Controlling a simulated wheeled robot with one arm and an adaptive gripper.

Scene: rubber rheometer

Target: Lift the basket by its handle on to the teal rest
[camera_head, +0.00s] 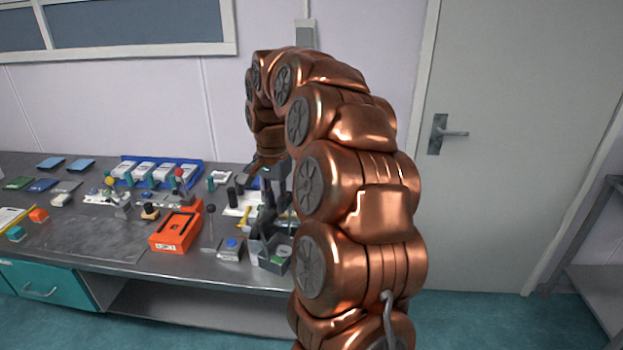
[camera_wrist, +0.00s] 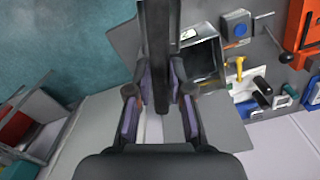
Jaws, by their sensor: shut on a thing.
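My gripper (camera_head: 265,208) reaches down over the right end of the bench, partly hidden by my copper arm. In the wrist view its two purple-padded fingers (camera_wrist: 160,95) stand either side of a dark upright bar (camera_wrist: 160,45), which looks like the basket handle. The gripper is shut on it, though the contact is hard to see. A grey open box (camera_head: 274,262) with a green item inside is below the gripper; a dark open box (camera_wrist: 207,62) shows right of the bar. I cannot tell whether this is the basket. I cannot make out the teal rest for sure.
A scale-like block with a blue button (camera_head: 231,248) and an orange device (camera_head: 175,230) stand left of the gripper. A yellow tool (camera_head: 244,215) lies close by. A blue rack (camera_head: 160,170) is at the back.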

